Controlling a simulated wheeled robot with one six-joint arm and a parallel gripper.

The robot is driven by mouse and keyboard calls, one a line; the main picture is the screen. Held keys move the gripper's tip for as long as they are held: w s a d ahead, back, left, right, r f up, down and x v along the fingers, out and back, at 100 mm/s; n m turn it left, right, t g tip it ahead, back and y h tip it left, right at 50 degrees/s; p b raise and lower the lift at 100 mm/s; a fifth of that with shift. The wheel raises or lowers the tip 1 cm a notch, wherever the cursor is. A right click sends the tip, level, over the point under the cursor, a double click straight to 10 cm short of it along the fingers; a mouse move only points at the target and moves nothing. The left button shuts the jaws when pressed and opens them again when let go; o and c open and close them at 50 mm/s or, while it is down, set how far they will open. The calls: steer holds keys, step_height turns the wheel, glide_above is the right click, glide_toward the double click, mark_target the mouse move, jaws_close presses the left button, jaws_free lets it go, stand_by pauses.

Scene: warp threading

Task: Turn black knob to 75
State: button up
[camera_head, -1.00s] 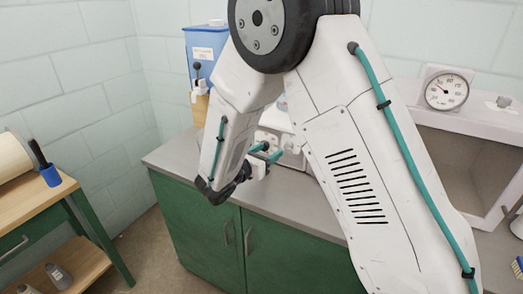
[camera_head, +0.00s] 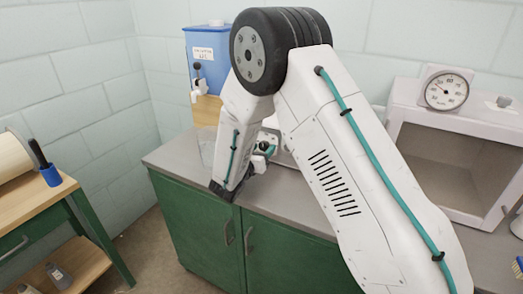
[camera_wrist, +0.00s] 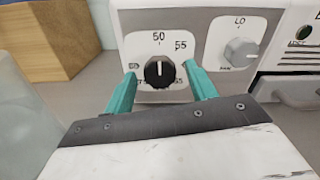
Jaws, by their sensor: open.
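The black knob (camera_wrist: 160,72) sits on a white dial plate in the wrist view, with its white pointer line upright below the printed 50. The number 55 is readable to its upper right; other numbers are partly hidden by the fingers. My gripper (camera_wrist: 161,78) is open, one teal finger on each side of the knob, with no clear contact visible. In the head view my gripper (camera_head: 262,152) is over the counter in front of the appliance, and my arm hides most of the panel.
A grey knob (camera_wrist: 240,52) marked LO is to the right on the same panel. A wooden block (camera_wrist: 45,38) stands at the left. In the head view a blue tank (camera_head: 208,55) with a tap stands behind, and a white cabinet with a round gauge (camera_head: 446,91) is at the right.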

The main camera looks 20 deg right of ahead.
steer(key=c, duration=1)
